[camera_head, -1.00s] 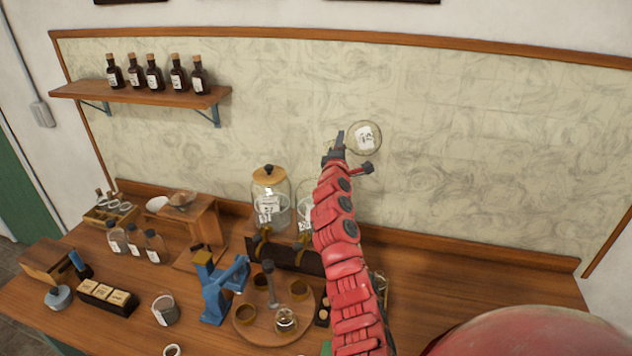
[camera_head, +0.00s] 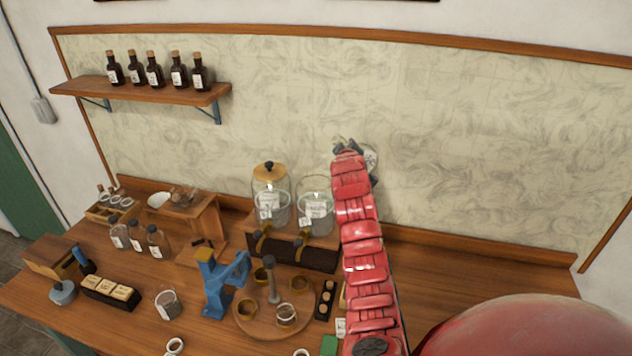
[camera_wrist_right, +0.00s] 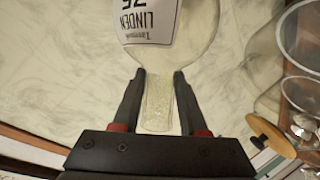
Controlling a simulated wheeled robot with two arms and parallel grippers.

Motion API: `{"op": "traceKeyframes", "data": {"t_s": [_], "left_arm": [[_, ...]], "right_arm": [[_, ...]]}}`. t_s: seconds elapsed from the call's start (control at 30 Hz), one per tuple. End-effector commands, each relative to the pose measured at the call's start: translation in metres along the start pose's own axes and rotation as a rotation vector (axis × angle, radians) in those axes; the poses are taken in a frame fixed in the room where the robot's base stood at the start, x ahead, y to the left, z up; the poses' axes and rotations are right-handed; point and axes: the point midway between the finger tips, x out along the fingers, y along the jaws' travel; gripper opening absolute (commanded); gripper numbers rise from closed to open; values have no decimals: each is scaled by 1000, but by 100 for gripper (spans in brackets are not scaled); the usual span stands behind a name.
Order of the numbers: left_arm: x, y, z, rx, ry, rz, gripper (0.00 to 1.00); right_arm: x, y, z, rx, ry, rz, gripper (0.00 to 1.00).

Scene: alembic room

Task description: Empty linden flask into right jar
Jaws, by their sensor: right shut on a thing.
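The linden flask is a round clear glass flask with a white label reading LINDEN, seen in the wrist view (camera_wrist_right: 192,48). My right gripper (camera_wrist_right: 158,105) is shut on its neck, one finger on each side; pale speckled material shows in the neck. In the head view the gripper (camera_head: 347,147) partly hides the flask (camera_head: 371,160), held in the air above and right of the jars. The right jar (camera_head: 315,212) is clear glass, labelled, with no lid seen, and stands on a dark wooden stand. The left jar (camera_head: 271,205) has a wooden lid. My left gripper is not in view.
Brass taps (camera_head: 262,238) stick out of the stand's front. A round wooden tray (camera_head: 262,327) with small cups and a blue press (camera_head: 213,285) stand in front of it. A shelf (camera_head: 150,91) with dark bottles hangs at left. Bare wall lies right of my arm.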

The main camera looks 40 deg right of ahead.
Motion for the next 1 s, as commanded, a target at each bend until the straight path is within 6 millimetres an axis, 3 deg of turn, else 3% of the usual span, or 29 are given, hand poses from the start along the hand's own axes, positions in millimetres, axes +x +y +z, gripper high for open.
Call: {"op": "traceKeyframes", "data": {"t_s": [0.8,1.0], "left_arm": [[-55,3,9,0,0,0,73],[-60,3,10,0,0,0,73]], "right_arm": [[-1,-8,-3,427,8,-171,0],[-1,-7,-4,483,4,-196,0]]}}
